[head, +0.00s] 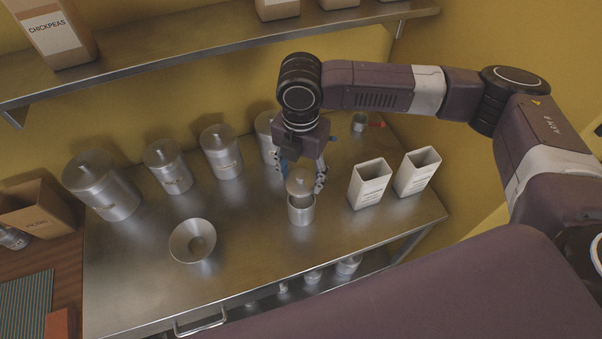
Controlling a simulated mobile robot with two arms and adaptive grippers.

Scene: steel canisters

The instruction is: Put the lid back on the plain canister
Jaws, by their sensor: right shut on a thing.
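The plain canister (301,213) is a small steel cylinder without a visible label, standing upright on the steel table (265,240). My right gripper (301,176) points down over it, its fingers shut on the round steel lid (299,187). The lid is at the canister's mouth, toward its back edge. Part of the dark opening shows below the lid's front edge, so the lid does not look seated. Whether the lid touches the rim cannot be told. My left gripper is not in view.
Several lidded, labelled canisters (103,189) stand along the back. A steel funnel or bowl (192,241) is at the front left. Two white open containers (370,184) stand to the right, near a small steel cup (359,122). A shelf (200,47) runs above.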

